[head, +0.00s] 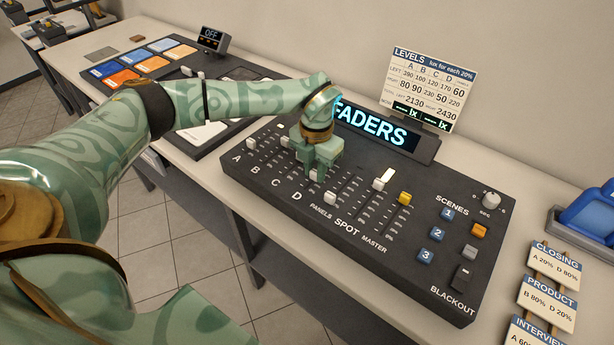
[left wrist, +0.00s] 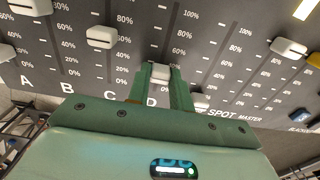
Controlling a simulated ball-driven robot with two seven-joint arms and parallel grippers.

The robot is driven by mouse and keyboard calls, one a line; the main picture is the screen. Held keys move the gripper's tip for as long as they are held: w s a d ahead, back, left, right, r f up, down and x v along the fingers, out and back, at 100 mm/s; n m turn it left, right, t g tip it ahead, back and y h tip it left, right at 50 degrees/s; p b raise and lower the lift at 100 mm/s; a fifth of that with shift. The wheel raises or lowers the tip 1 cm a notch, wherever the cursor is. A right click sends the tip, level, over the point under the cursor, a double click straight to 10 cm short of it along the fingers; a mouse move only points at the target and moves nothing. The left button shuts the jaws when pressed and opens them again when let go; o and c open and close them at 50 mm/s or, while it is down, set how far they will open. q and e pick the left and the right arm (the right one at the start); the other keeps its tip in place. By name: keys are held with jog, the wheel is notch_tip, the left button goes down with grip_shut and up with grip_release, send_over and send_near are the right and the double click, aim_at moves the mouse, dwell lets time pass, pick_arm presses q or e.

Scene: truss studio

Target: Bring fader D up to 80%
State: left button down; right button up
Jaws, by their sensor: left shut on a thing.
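The FADERS desk (head: 370,230) is a dark panel with white-lettered columns A, B, C, D, panels, spot and master. My left gripper (head: 316,168) reaches down onto it over column D. In the left wrist view its two green fingers are closed around the white knob of fader D (left wrist: 159,72), above the letter D. The knob stands in the lower part of its scale. My right gripper is out of view.
Scene buttons (head: 425,256) and a blackout switch (head: 462,277) lie right. A levels card (head: 428,88) stands behind; scene cards (head: 548,300) are at right.

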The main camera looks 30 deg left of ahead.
pick_arm(q)
jog(key=w, duration=0.3)
jog(key=shift+w+d+f+b, duration=0.15)
jog(key=shift+w+b, duration=0.05)
jog(key=shift+b, duration=0.15)
jog(key=shift+w, duration=0.3)
jog(key=c, duration=1.2)
grip_release()
jog(key=shift+c, duration=0.2)
jog(key=shift+r, duration=0.25)
notch_tip(320, 180, up, 16)
jog(key=p, duration=0.3)
